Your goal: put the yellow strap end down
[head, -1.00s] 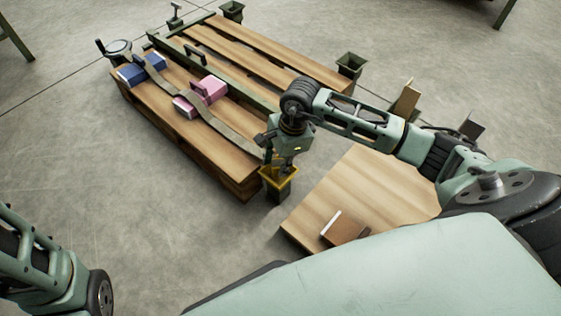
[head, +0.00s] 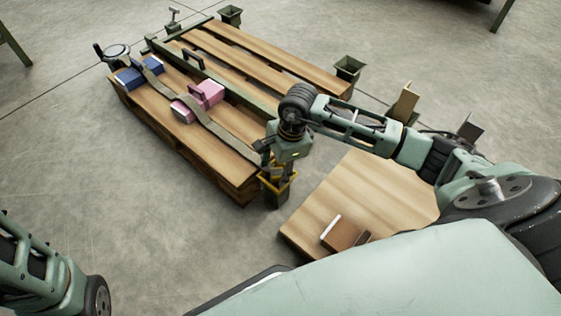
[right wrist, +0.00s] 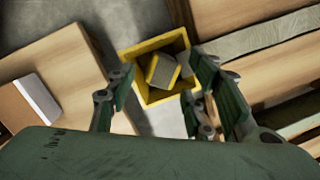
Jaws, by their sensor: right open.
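A yellow-rimmed bin (head: 275,198) stands on the floor at the near corner of the pallet. In the right wrist view its yellow rim (right wrist: 183,38) shows, with a small grey block with yellow edges (right wrist: 162,72) inside; this looks like the yellow strap end. The grey strap (head: 222,130) runs across the pallet over the books; its near end is hidden by my gripper. My right gripper (head: 278,172) is open over the bin, its fingers apart on either side of the bin in the wrist view. I cannot tell whether they touch it. My left gripper is out of view.
The pallet (head: 165,125) carries blue books (head: 140,72) and pink books (head: 205,96). A low wooden board (head: 365,190) with a brown book (head: 342,232) lies right of the bin. Another dark bin (head: 348,68) stands behind.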

